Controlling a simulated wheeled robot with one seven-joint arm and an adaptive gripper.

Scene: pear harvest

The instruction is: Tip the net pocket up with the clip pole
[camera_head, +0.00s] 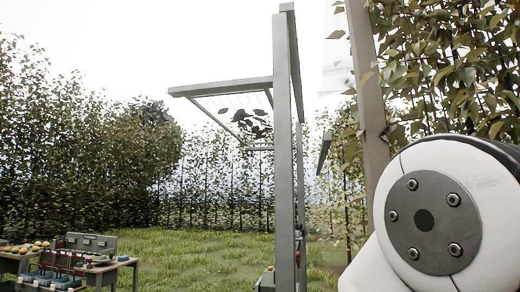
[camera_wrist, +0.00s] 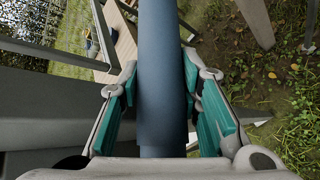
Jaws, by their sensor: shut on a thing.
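In the wrist view, my gripper (camera_wrist: 160,75) has its teal-padded fingers closed on both sides of a thick blue-grey pole, the clip pole (camera_wrist: 162,110). The pole runs up out of the top of the picture, so its far end and any clip are hidden. In the head view, a net pocket (camera_head: 228,103) of thin pale strands appears to hang under a grey overhead frame (camera_head: 225,87). Dark leaf-like shapes (camera_head: 250,122) lie in or on it. Neither my gripper nor the pole can be made out in the head view.
A grey upright post (camera_head: 283,160) stands mid-picture. A translucent white sheet (camera_head: 337,65) hangs beside a second post (camera_head: 365,90). Leafy trees (camera_head: 455,60) crowd the right. Tables with crates and fruit (camera_head: 105,265) stand lower left. Grass (camera_head: 200,250) between is open.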

